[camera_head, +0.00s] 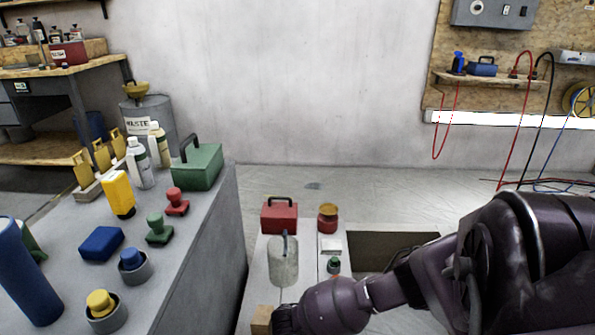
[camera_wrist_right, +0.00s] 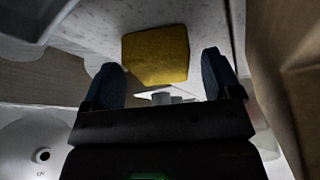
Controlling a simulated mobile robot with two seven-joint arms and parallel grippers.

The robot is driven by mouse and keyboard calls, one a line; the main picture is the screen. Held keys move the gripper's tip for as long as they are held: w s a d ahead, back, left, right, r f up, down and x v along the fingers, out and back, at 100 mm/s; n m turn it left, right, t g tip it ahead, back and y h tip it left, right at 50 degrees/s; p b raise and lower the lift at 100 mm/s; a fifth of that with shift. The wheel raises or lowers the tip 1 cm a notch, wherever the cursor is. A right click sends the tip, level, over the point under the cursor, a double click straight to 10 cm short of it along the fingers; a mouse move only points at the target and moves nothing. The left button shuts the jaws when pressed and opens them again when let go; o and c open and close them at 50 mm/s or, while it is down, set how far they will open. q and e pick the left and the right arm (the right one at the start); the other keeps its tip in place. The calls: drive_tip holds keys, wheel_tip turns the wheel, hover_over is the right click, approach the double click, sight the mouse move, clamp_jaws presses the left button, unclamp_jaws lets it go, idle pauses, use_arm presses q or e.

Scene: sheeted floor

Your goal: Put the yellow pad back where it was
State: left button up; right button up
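The yellow pad (camera_wrist_right: 156,54) shows in the right wrist view as a flat, squarish piece on a pale speckled surface, just past my right fingertips. My right gripper (camera_wrist_right: 163,72) is open and empty. Its two blue-grey fingers stand either side of the pad's near edge, with a gap at each side. In the head view my right gripper (camera_head: 284,321) is at the bottom edge over the low bench; its fingertips are hidden. I cannot make out the pad in the head view. My left gripper is not in view.
A low bench (camera_head: 258,262) carries a red toolbox (camera_head: 279,218), a grey canister (camera_head: 284,262), a red jar (camera_head: 328,219) and a brown block (camera_head: 262,320) beside my gripper. The left table (camera_head: 205,240) holds several stamps, bottles and a green toolbox (camera_head: 198,167).

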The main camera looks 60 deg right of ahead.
drive_tip(key=shift+r, duration=0.1)
drive_tip(key=shift+a+r, duration=0.1)
drive_tip(key=shift+r, duration=0.15)
use_arm(q)
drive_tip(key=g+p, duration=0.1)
drive_tip(key=p, duration=0.2)
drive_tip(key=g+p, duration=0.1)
drive_tip(key=p, duration=0.2)
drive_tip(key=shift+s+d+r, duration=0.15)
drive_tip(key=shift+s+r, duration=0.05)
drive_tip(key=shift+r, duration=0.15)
use_arm(e)
drive_tip(key=v, duration=1.1)
drive_tip(key=shift+r, duration=0.25)
